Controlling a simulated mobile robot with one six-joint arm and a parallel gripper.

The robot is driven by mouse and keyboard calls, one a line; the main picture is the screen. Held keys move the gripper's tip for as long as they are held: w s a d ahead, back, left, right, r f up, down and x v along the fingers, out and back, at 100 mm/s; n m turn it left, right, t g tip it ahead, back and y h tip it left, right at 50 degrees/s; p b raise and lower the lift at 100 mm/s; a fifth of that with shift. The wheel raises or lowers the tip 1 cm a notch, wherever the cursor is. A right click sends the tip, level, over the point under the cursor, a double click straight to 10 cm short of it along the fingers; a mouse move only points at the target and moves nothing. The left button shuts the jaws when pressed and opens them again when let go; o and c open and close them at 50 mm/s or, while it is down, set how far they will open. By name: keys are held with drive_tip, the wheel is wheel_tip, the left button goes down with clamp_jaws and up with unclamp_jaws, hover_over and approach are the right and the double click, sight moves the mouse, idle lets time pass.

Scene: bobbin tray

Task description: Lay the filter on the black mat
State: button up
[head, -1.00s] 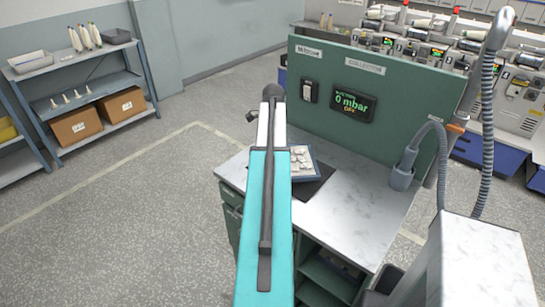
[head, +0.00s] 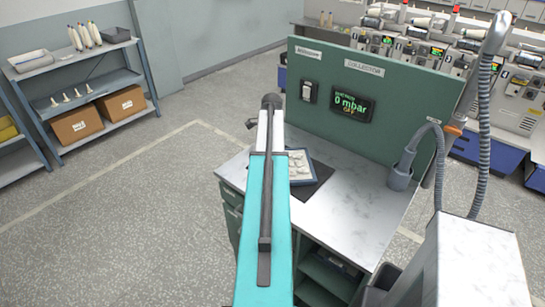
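My turquoise and white arm reaches forward over the desk in the head view. It hides my gripper, so I cannot see its fingers or what they may hold. A flat blue-edged piece with pale lumps on it (head: 299,168) shows just right of the arm, partly covered by it. I cannot tell whether this is the filter or a tray, nor whether it rests on anything or hangs above. The black mat (head: 324,171) lies on the desk, showing as a dark strip to the right of and below that piece.
A green panel (head: 420,107) with a switch and a "0 mbar" display (head: 352,104) stands behind the white desk top (head: 365,205). A hose in a grey holder (head: 400,175) stands at the desk's right. The desk top between mat and hose is clear. Shelves (head: 85,90) stand at far left.

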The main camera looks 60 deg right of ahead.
drive_tip(key=shift+f, duration=0.2)
drive_tip(key=o, duration=1.2)
drive_tip(key=shift+f, duration=0.1)
drive_tip(key=shift+c, duration=0.2)
drive_tip(key=shift+r, duration=0.25)
wheel_tip(320, 180, up, 12)
drive_tip(key=b, duration=0.3)
drive_tip(key=shift+f, duration=0.15)
